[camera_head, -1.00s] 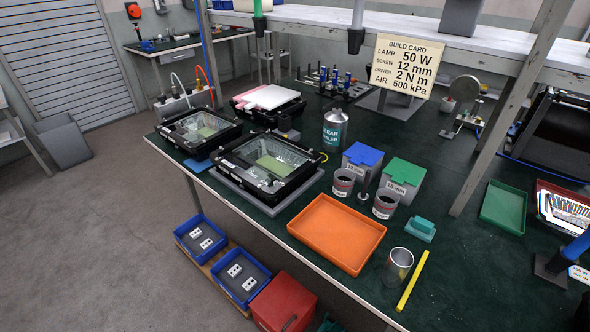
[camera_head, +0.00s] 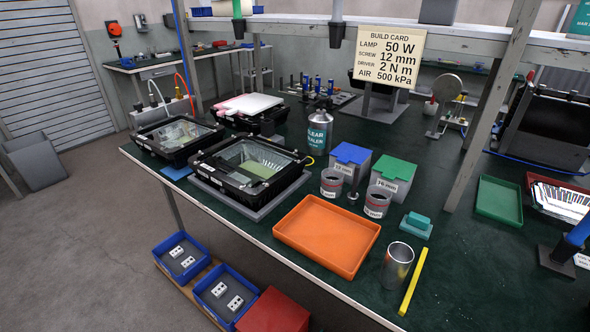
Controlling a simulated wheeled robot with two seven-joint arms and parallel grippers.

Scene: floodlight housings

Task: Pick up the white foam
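A flat white slab (camera_head: 255,104), which looks like the white foam, lies on top of a black housing (camera_head: 247,123) at the back left of the bench. A pink sheet (camera_head: 232,103) shows at its left side. I cannot tell whether the slab and the pink sheet touch. Neither of my grippers shows in the head view, so nothing is seen held.
Two open floodlight housings (camera_head: 202,163) (camera_head: 152,146) stand in front of the slab. A sealer can (camera_head: 319,133) is to its right. An orange tray (camera_head: 327,262) and lidded bins (camera_head: 351,155) are nearer. A shelf (camera_head: 300,22) with a build card (camera_head: 388,57) overhangs the bench.

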